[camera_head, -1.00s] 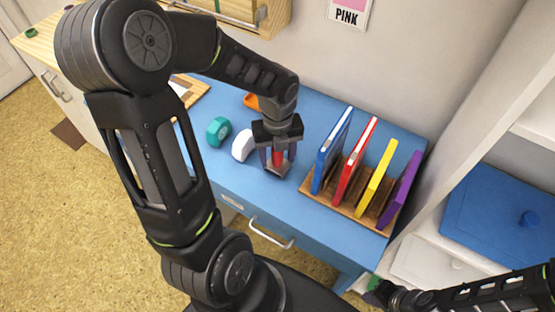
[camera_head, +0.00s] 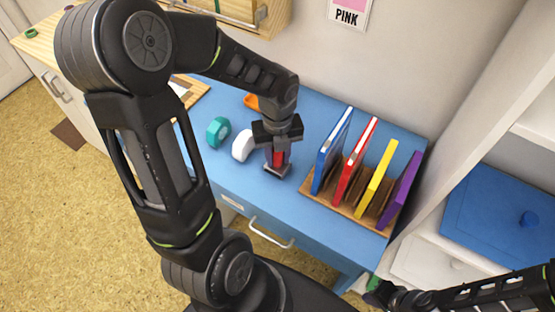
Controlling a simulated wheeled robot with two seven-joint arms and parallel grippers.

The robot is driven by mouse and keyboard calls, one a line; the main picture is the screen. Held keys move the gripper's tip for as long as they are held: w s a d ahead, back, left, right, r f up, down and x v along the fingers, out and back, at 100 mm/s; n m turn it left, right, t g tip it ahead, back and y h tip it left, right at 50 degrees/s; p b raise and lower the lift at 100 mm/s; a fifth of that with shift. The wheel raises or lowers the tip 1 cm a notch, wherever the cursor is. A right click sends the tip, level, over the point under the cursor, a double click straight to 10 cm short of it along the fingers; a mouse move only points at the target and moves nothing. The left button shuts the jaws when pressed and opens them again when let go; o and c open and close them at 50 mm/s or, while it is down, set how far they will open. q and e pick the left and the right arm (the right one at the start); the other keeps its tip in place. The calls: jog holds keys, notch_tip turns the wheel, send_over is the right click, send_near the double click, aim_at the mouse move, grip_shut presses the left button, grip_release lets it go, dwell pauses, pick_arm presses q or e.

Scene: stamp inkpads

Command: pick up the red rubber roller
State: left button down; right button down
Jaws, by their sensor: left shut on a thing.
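The red rubber roller (camera_head: 278,158) is on the blue desk, mostly hidden between the fingers of my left gripper (camera_head: 278,166). That gripper points down and is shut on it. I cannot tell whether the roller touches the desk. My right gripper (camera_head: 378,292) is at the bottom right, away from the desk top; its fingers are too small and dark to read.
A white roller (camera_head: 243,146) and a teal roller (camera_head: 218,131) lie left of my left gripper, and an orange thing (camera_head: 251,101) lies behind. A wooden rack (camera_head: 345,205) with blue, red, yellow and purple upright pads stands close on the right. The desk's front strip (camera_head: 235,175) is clear.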

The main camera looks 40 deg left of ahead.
pick_arm(q)
jog(key=shift+r, duration=0.1)
notch_tip(320, 180, up, 9)
jog(key=shift+f, duration=0.1)
jog(key=shift+r, duration=0.55)
dwell(0.5)
